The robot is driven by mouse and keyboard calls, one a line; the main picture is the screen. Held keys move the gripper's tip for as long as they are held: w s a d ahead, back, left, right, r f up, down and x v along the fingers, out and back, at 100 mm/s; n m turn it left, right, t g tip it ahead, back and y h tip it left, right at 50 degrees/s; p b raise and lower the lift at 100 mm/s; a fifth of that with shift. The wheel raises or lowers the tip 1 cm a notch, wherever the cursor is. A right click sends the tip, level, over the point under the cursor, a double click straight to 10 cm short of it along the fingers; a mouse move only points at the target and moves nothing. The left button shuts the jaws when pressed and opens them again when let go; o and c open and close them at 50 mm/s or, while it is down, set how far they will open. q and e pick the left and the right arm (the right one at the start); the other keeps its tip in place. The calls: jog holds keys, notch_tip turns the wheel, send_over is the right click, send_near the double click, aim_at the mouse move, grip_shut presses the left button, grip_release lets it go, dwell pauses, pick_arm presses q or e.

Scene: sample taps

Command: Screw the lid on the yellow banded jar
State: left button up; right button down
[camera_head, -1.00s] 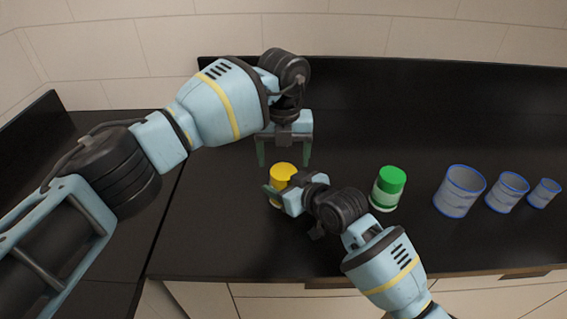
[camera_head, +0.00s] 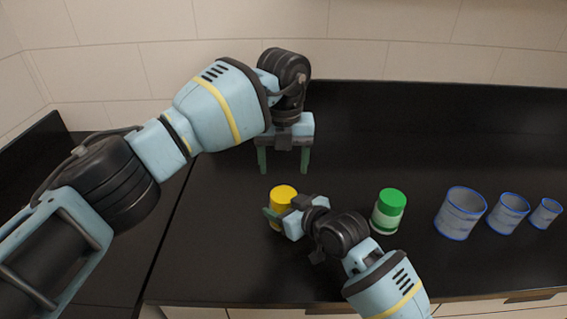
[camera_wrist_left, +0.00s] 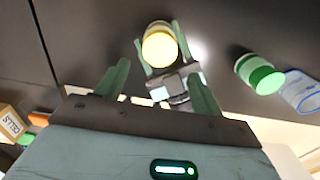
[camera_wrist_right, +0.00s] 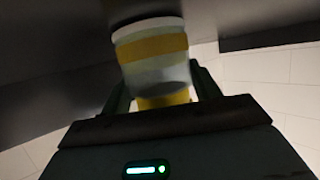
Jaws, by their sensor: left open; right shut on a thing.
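The yellow banded jar (camera_wrist_right: 150,70) stands upright on the dark counter, with a yellow lid (camera_head: 284,193) on its top. The lid also shows from above in the left wrist view (camera_wrist_left: 159,48). My right gripper (camera_head: 276,217) is shut around the jar's body from the front right; its fingers flank the jar in the right wrist view. My left gripper (camera_head: 284,170) points down, open and empty, above the lid and apart from it. Whether the lid is fully tightened cannot be told.
A jar with a green lid (camera_head: 389,210) stands to the right. Further right are several grey, blue-rimmed cylinders (camera_head: 461,212). A lettered box (camera_wrist_left: 10,122) shows at the left wrist view's edge. The counter behind the jars is clear.

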aim_at(284, 194)
pick_arm(q)
jog(key=shift+f, duration=4)
jog(key=shift+c, duration=0.3)
jog(key=c, duration=0.8)
jog(key=o, duration=1.1)
jog(key=shift+c, duration=0.2)
jog(key=shift+r, duration=2.3)
jog(key=shift+o, duration=0.2)
